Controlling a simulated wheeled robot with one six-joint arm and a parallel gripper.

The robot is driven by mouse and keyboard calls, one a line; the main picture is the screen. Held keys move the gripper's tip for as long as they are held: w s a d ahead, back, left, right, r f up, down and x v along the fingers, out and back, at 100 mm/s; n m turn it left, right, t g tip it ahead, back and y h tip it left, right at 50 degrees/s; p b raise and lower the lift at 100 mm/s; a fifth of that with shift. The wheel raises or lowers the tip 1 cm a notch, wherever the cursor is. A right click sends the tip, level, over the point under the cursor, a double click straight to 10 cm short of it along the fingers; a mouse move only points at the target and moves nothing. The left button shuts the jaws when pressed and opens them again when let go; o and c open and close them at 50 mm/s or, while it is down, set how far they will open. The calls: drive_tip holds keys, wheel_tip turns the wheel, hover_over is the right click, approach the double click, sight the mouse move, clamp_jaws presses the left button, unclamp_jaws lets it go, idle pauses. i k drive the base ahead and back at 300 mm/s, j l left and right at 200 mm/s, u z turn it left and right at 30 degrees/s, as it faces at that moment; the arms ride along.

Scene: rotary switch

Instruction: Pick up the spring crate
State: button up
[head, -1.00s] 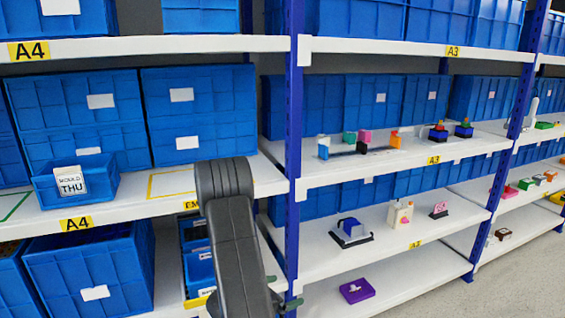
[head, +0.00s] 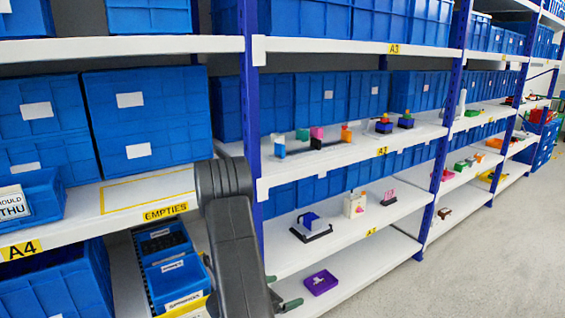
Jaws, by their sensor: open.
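Two small blue crates stand one behind the other on the lower shelf at the left of the head view. The front blue crate (head: 178,278) has a white label, too small to read surely, that may name springs. The rear blue crate (head: 163,243) holds dark items and also has a small label. I cannot tell for certain which is the spring crate. My gripper (head: 281,292) shows only as two greenish fingertips, apart, right of my dark arm at the bottom. The arm hides the rest of it. It is to the right of the crates, and I see nothing between the tips.
A yellow-outlined bare area (head: 150,190) marked EMPTIES lies on the shelf above. A blue bin (head: 35,195) with a "THU" card stands left of it. A blue upright post (head: 252,120) divides the bays. A purple tray (head: 321,282) sits low right; open floor (head: 500,260) lies beyond.

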sight(178, 281)
drive_tip(key=k+j, duration=0.1)
drive_tip(key=j, duration=1.1)
drive_tip(key=k+j, duration=0.15)
drive_tip(key=j, duration=0.5)
